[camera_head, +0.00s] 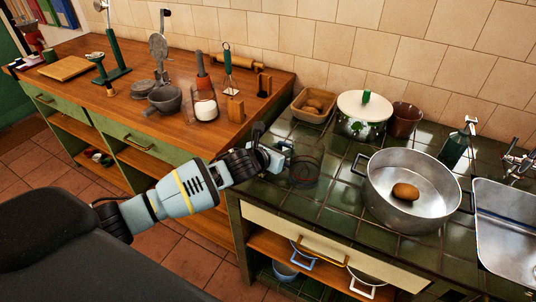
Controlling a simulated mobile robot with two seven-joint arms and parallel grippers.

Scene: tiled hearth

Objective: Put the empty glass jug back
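The glass jug (303,172) is clear and hard to make out against the dark green tiled counter (335,190). It appears to be on or just above the counter's left part, left of the big metal pot. My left gripper (280,157) is right at the jug's left side, with its fingertips at or close to the glass. I cannot tell whether the fingers are closed on a handle or only beside it. The jug looks empty. My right gripper is not in view.
A metal pot (387,205) with a brown potato-like item (405,192) stands right of the jug, with a sink (506,235) beyond. A basket (307,108), white lidded pot (360,122) and brown pot (405,122) line the back. The wooden worktop (135,107) at left holds several utensils.

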